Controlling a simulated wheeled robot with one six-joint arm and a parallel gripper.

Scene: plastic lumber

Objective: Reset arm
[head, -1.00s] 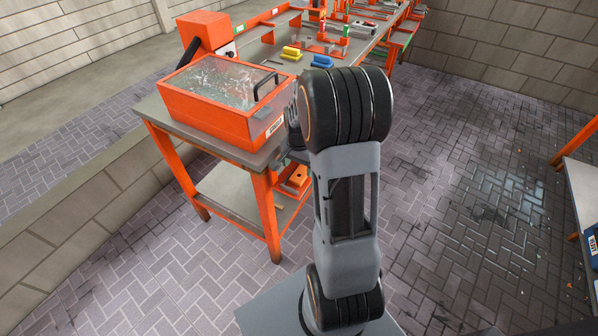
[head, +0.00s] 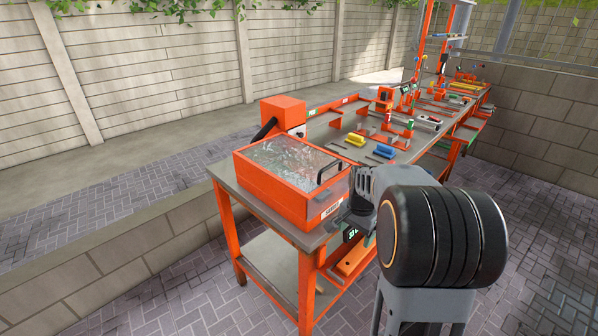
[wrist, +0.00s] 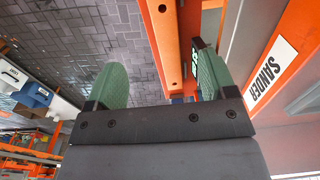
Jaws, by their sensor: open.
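My arm stands in front of the workbench in the head view, with its large dark joint at the lower right. An orange beam passes behind the gap between the pads. The orange sander box (head: 292,177) with a clear lid and black handle sits on the near end of the bench. Its SANDER label (wrist: 271,70) is close to the right of my gripper in the wrist view.
The grey-topped orange bench (head: 310,238) runs away to the back right. A yellow block (head: 355,140) and a blue block (head: 383,151) lie on it past the sander. Paved floor (head: 530,225) lies open at the right. Block walls stand behind.

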